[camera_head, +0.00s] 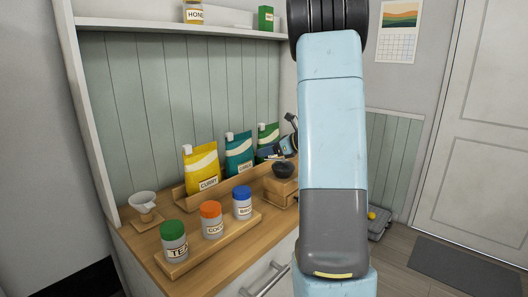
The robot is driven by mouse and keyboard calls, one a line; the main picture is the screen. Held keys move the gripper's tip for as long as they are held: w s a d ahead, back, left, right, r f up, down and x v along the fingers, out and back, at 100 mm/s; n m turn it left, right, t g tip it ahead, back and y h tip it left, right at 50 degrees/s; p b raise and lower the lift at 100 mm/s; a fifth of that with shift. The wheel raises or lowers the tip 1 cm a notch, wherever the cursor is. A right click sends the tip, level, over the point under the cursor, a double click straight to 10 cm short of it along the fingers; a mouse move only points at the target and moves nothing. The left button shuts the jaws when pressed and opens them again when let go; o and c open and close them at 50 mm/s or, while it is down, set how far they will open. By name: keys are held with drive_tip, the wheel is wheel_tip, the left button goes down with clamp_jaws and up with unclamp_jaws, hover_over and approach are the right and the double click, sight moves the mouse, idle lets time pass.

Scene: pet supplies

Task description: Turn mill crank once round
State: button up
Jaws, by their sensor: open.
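The mill (281,190) stands at the right end of the wooden counter, a wooden box with a dark bowl-shaped top (283,170). Its right side is hidden behind my large blue and grey arm link.
Yellow (202,170), teal (238,154) and green (268,135) pouches stand in a rack behind the mill. Green-lidded (174,241), orange-lidded (211,220) and blue-lidded (242,203) jars stand on a wooden tray (196,252) in front. A white funnel (143,201) is at left.

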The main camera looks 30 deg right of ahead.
drive_tip(key=shift+x, duration=1.1)
drive_tip(key=shift+c, duration=0.3)
clamp_jaws()
